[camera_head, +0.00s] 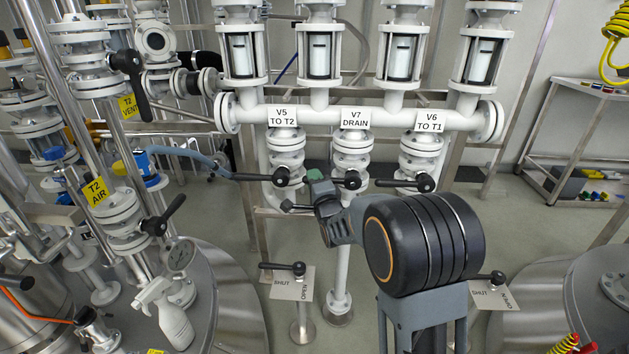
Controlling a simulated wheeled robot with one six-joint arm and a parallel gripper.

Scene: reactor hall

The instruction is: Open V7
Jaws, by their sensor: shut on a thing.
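The V7 DRAIN label (355,118) hangs on the white manifold in the middle, with the white V7 valve body (352,146) below it. The black V7 handle (350,180) points left from its hub, crosswise to the vertical pipe. My gripper (308,190) is at the left end of this handle and shut on it. The gripper and wrist hide the handle's outer part. The contact itself is small and partly covered.
The V5 handle (258,177) points left close beside my gripper; the V6 handle (405,183) points left on the right. Below stand two SHUT/OPEN plates (293,284) (492,291) with handles. A spray bottle (168,312) and T2 piping are at left. A shelf trolley (575,130) stands right.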

